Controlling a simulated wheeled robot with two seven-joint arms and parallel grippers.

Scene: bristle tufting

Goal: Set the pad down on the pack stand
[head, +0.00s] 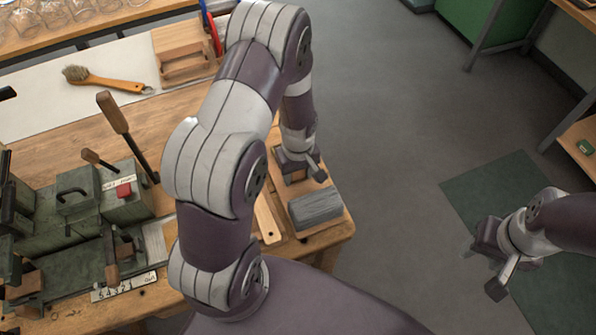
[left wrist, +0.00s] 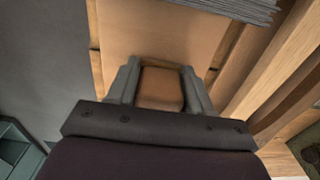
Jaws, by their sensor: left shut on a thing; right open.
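My left gripper (head: 298,172) is shut on a small brown block, which I take to be the pad; it shows between the two fingers in the left wrist view (left wrist: 161,86). The gripper is over the light wooden board that I take to be the pack stand (head: 328,227), at the bench's right end. The board also shows beneath the pad in the left wrist view (left wrist: 160,32). I cannot tell whether the pad touches it. A grey ridged bundle (head: 316,207) lies on the board, beside the gripper. My right gripper (head: 481,272) is open and empty, over the floor.
A wooden strip (head: 266,219) lies left of the board. A green machine with levers (head: 75,212) stands on the bench at left. A brush (head: 105,81) and a small wooden stand (head: 184,50) are farther back. My left arm hides much of the bench's middle.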

